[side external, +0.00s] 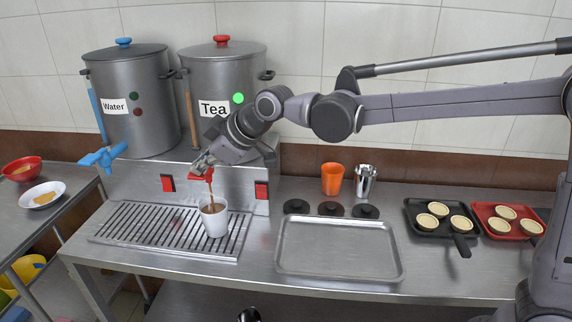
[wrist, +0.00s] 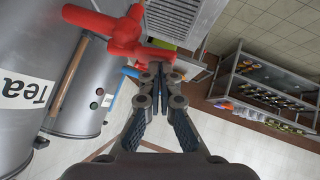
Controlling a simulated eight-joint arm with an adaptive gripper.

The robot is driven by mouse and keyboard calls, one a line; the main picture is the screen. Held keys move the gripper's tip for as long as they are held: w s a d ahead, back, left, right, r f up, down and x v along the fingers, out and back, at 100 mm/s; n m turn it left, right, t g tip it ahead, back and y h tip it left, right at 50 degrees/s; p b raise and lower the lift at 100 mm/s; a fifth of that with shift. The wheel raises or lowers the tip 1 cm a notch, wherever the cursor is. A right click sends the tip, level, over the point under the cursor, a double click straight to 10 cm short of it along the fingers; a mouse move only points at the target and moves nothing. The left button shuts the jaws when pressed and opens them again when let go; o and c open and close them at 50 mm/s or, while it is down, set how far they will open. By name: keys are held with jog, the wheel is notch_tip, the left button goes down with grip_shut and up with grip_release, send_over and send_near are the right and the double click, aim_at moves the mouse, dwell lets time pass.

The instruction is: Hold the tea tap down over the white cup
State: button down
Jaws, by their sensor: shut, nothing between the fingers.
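The tea pot (side external: 222,70) is a grey stockpot labelled "Tea" with a red lid knob. Its red tap (side external: 201,177) sticks out at the front and also shows in the wrist view (wrist: 120,32). My gripper (side external: 203,164) is shut and empty, its fingertips at the tap's handle; in the wrist view the closed fingers (wrist: 160,70) meet the red handle. A brown stream (side external: 211,190) runs from the tap into the white cup (side external: 215,222), which stands upright on the drip grate (side external: 130,225) under the tap. Part of the tap is hidden by my gripper.
The water pot (side external: 130,90) with a blue tap (side external: 103,157) stands left of the tea pot. A bright green light (side external: 238,98) shows on the tea pot. An empty metal tray (side external: 340,250), an orange cup (side external: 332,178) and pans of tarts (side external: 440,225) lie right.

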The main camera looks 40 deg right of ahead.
jog(key=shift+r, duration=0.2)
jog(key=shift+s+r, duration=0.1)
jog(key=shift+r, duration=0.4)
jog(key=w+r+v, duration=0.2)
jog(key=v, duration=1)
jog(key=shift+s+f, duration=0.1)
jog(key=shift+f, duration=0.05)
dwell(0.4)
